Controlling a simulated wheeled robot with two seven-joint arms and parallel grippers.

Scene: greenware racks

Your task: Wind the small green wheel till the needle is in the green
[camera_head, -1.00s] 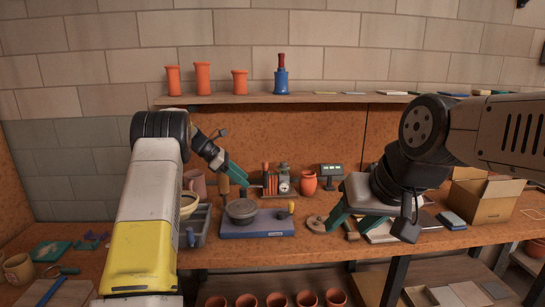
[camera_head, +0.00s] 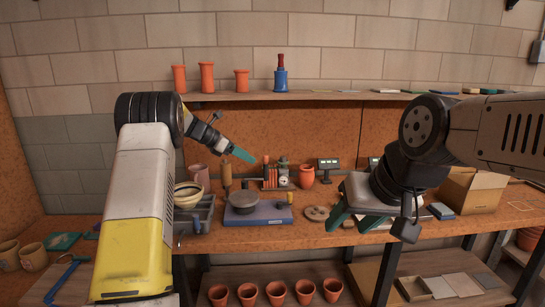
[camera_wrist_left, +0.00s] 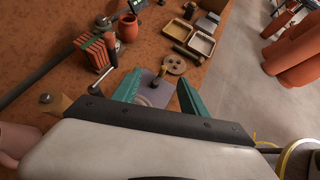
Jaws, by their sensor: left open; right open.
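A small device with orange-red bars and a round pale dial (camera_head: 284,181) stands at the back of the bench in the head view. The dial's needle is too small to read, and I cannot make out a green wheel. The bars (camera_wrist_left: 96,52) also show at upper left in the left wrist view. My left gripper (camera_head: 243,154) is in the air, up and left of the device, empty; its teal fingers are spread apart in the wrist view (camera_wrist_left: 158,94). My right gripper (camera_head: 355,219) is open and empty, low over the bench's front right.
A blue base with a grey round pot (camera_head: 243,201) stands in front of the device. An orange vase (camera_head: 306,176) is close to its right, and a brown upright tool (camera_head: 227,178) to its left. A shelf (camera_head: 330,95) runs above. A cardboard box (camera_head: 470,192) stands right.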

